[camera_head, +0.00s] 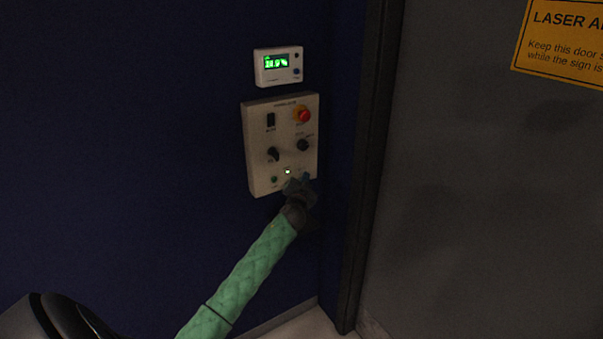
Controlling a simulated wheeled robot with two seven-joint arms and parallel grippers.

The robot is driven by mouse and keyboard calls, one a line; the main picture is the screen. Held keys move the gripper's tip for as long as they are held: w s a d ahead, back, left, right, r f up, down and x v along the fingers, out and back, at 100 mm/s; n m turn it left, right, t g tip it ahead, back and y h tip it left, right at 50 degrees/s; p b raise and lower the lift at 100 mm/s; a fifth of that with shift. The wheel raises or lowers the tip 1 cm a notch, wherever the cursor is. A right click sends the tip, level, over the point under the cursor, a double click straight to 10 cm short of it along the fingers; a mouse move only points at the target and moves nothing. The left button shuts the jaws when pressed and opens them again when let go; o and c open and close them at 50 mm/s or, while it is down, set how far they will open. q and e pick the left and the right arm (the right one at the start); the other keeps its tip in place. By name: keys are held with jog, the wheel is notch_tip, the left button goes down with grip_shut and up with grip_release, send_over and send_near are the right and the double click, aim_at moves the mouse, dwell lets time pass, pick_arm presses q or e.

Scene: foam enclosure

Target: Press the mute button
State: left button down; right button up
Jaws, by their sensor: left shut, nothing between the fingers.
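A pale control panel (258,155) is fixed to the dark blue wall. It has a red emergency-type button (303,115), a black rocker switch (270,120), two dark knobs, a green button (274,180) and a small lit white indicator (287,171). The labels are too small to read, so I cannot tell which control is marked mute. My left gripper (298,183) is shut and empty at the panel's lower right corner. It hides that corner and whatever control is there. I cannot tell whether its tips touch the panel. My right gripper is not in view.
A small white box with a green display (277,66) hangs on the wall above the panel. A dark door frame (368,165) stands just right of it. A grey door (480,200) with a yellow laser sign (560,42) fills the right side.

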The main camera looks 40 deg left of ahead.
pick_arm(q)
jog(key=shift+d, duration=0.15)
jog(key=d, duration=0.1)
jog(key=s+d, duration=0.1)
jog(key=d, duration=0.1)
jog(key=s+d, duration=0.1)
jog(key=shift+d, duration=0.15)
dwell(0.4)
dwell(0.7)
